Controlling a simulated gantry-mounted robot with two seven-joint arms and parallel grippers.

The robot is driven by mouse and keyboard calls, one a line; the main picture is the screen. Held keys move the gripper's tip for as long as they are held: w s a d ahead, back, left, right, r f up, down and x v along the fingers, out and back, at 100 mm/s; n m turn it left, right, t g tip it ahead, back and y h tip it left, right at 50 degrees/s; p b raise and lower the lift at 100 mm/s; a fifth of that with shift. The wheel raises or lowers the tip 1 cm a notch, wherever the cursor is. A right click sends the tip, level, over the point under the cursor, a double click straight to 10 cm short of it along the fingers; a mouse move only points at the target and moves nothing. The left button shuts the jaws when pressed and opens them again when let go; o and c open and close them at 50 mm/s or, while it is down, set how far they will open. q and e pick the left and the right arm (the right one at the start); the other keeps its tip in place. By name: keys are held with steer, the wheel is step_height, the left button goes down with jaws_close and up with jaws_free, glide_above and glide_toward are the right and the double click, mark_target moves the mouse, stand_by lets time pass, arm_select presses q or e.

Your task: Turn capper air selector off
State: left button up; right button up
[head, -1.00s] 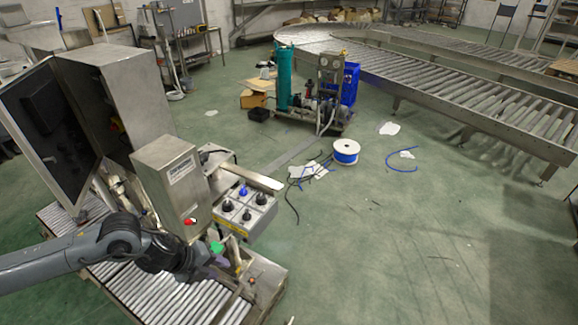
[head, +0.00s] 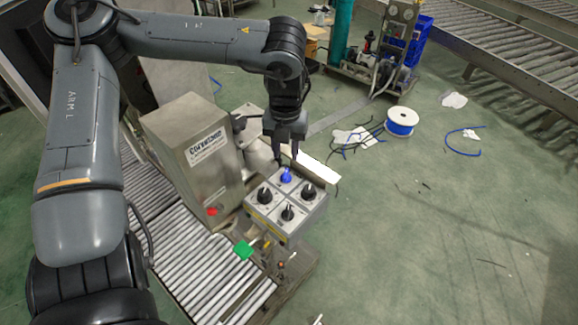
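A grey control box (head: 262,216) with one blue knob and several black knobs stands on the machine near the picture's middle. The blue knob (head: 286,175) is at the far corner of its top face. Black knobs (head: 264,194) sit at the left, another (head: 308,191) at the right and one (head: 287,213) at the near side. Which knob is the capper air selector cannot be read. My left gripper (head: 288,158) points down just above the blue knob, fingers apart with nothing between them. Whether a fingertip touches the knob is unclear. My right gripper is out of view.
A steel cabinet (head: 190,150) with a red button (head: 212,211) stands left of the box. A green block (head: 243,250) is at its near side, above a roller conveyor (head: 190,262). Open floor lies to the right.

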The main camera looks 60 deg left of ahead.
mark_target(286, 172)
arm_select(q)
step_height(286, 172, down, 8)
steer(key=shift+r, duration=0.2)
stand_by(0.3)
jaws_close()
